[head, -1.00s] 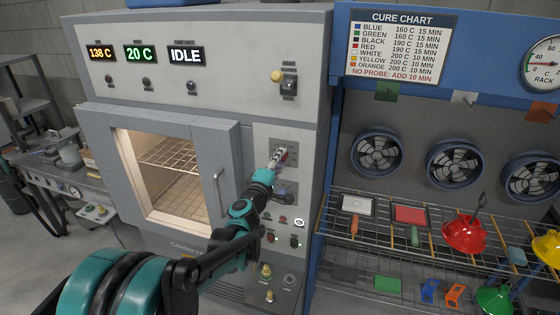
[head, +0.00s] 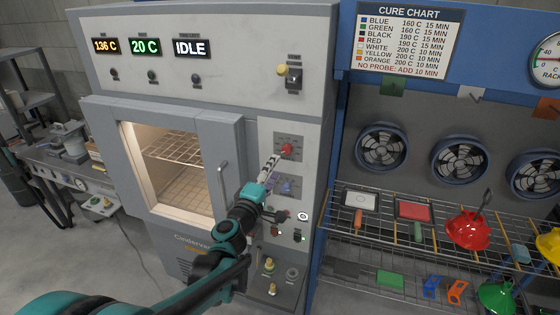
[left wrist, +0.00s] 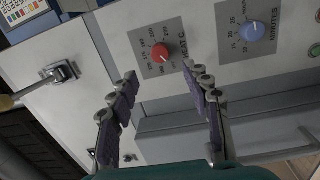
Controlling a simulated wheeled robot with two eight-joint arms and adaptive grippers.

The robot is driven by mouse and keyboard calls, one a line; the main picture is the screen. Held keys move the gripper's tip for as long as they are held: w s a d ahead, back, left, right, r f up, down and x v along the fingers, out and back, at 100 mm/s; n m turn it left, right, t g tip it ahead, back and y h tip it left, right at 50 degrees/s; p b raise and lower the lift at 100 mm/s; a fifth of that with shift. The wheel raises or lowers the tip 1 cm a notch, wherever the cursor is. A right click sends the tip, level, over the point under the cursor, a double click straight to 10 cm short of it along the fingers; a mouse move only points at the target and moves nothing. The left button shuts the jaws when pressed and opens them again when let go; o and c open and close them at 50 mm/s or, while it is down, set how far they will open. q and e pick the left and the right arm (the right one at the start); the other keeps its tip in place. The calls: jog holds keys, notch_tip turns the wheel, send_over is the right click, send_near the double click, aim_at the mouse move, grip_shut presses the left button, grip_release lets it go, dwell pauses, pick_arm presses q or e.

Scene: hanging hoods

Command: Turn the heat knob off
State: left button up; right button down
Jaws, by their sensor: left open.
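The red heat knob (head: 287,150) sits on its dark dial plate on the oven's (head: 285,125) right-hand panel. In the left wrist view the red knob (left wrist: 160,53) is in front of and between the lines of the fingers, with a scale of numbers around it. Its exact setting is too small to read. My left gripper (head: 270,165) is open and empty, just below and left of the knob in the head view. In the left wrist view its two fingers (left wrist: 165,80) are spread wide, apart from the knob. My right gripper is out of view.
A blue minutes knob (head: 286,186) sits right below the red one, close to my gripper. The oven door handle (head: 222,185) stands out to the left. Displays read 136 C, 20 C and IDLE. A wire rack (head: 385,235) with coloured parts stands to the right.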

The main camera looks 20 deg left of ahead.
pick_arm(q)
jog(key=s, duration=0.3)
jog(key=shift+a+f, duration=0.1)
jog(key=shift+a, duration=0.05)
jog(key=s+d+f+m+g+h+b, duration=0.4)
jog(key=s+d+f+m+g+b, duration=0.2)
jog(key=s+d+f+m, duration=0.45)
jog(key=s+a+f+m+g+y+b, duration=0.2)
jog(key=s+a+f+m, duration=0.1)
jog(key=s+f, duration=0.4)
jog(key=s+a+f+m+g+y+b, duration=0.2)
jog(key=s+a+f+m+g+y, duration=0.1)
jog(key=s+f, duration=0.4)
jog(key=shift+a+f+g+y+b, duration=0.2)
jog(key=shift+f+g+y+b, duration=0.1)
jog(key=shift+f, duration=0.1)
jog(key=shift+s, duration=0.1)
jog(key=shift+c, duration=0.4)
